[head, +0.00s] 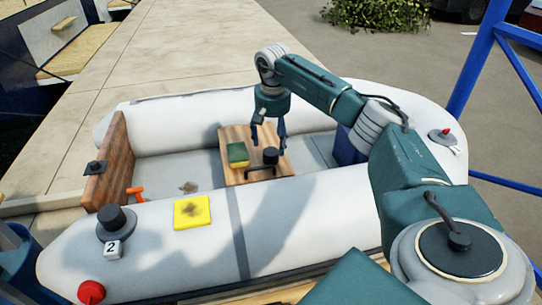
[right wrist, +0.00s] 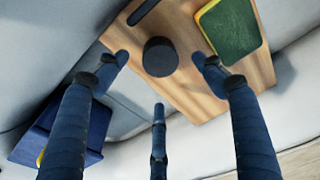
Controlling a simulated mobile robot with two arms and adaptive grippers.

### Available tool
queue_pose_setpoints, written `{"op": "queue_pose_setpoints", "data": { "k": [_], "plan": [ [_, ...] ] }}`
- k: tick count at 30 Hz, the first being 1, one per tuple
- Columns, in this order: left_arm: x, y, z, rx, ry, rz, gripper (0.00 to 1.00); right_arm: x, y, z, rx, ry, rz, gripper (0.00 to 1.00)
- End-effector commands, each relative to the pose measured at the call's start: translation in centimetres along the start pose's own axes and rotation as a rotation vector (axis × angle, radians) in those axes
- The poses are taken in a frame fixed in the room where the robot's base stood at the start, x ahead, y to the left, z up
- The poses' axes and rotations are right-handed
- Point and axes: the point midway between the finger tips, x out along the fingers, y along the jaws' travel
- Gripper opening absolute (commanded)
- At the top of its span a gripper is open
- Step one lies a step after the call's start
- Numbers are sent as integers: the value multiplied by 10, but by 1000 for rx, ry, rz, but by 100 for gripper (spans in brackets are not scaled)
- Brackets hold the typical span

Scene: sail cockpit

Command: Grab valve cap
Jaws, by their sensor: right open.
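A black round cap (head: 270,156), which looks like the valve cap, sits on the wooden board (head: 236,178) inside the inflatable boat. A dark strip lies beside it on the board. My right gripper (head: 268,138) is open and empty above the cap, fingers pointing down. In the right wrist view the cap (right wrist: 160,57) shows between two spread fingers, with the third finger (right wrist: 158,115) below it in the picture. I see no finger clearly touching it. My left gripper is not in view.
A green and yellow sponge (head: 238,154) lies on the board close left of the cap. The white boat tubes (head: 290,225) rise around the board. A yellow patch (head: 192,212), a dark valve (head: 112,220) and a "2" cube (head: 113,249) sit on the near tube.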

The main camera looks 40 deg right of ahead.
Motion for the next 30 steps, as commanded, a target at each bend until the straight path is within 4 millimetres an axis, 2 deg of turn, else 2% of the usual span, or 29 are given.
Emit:
{"op": "queue_pose_setpoints", "data": {
  "k": [12,20,23,27,28,30],
  "plan": [
    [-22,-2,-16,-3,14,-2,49,51,-4,6,0,0,-1,69],
    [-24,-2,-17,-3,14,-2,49,53,-4,6,0,1,-1,69],
    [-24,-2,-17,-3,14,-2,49,53,-4,6,0,1,-1,53],
    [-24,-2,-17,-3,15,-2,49,53,-4,6,0,1,-1,25],
    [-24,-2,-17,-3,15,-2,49,53,-4,6,0,1,-1,22],
    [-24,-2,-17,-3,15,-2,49,53,-4,6,0,1,-1,22]
  ]
}}
